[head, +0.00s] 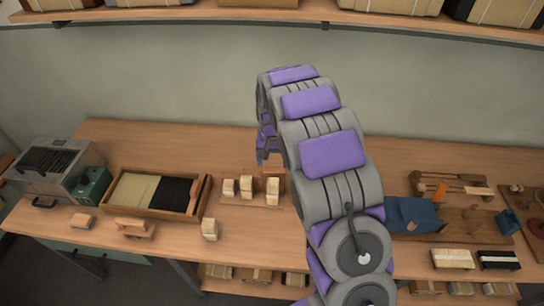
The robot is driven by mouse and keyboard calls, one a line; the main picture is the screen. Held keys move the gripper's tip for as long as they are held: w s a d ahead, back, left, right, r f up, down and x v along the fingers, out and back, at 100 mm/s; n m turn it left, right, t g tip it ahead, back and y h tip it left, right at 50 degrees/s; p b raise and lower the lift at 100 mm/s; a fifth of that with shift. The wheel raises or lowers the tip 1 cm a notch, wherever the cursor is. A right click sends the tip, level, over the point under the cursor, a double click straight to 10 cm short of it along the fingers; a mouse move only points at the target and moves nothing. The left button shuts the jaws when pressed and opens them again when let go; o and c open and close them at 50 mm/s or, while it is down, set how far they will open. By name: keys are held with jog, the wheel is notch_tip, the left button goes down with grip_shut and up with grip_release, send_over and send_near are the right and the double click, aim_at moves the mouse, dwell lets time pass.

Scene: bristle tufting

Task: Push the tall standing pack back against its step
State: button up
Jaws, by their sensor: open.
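Several pale bristle packs stand in a row on a low wooden stand (241,202) near the middle of the bench. The tallest is the standing pack (272,191) at the right end of the row. A shorter pack (229,187) and another pack (246,184) stand to its left. Wooden step blocks show behind them, but any gap between the tall pack and its step is too small to tell.
A separate pack (209,230) stands near the front edge. Left are a wooden tray (205,196) of bristle, a wooden plane-like tool (131,228) and a grey machine (62,165). Bare bench lies behind the row.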

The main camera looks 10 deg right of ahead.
aim_at(273, 182)
notch_tip(273, 182, down, 16)
jog(key=shift+r+b, duration=0.1)
jog(key=shift+b, duration=0.75)
jog(key=shift+c, duration=0.3)
jog(key=c, duration=1)
jog(key=shift+w+d, duration=0.35)
jog(key=shift+w, duration=0.55)
jog(key=shift+c, duration=0.2)
jog(key=shift+w, duration=0.1)
jog(key=o, duration=1.2)
jog(key=shift+d, duration=0.15)
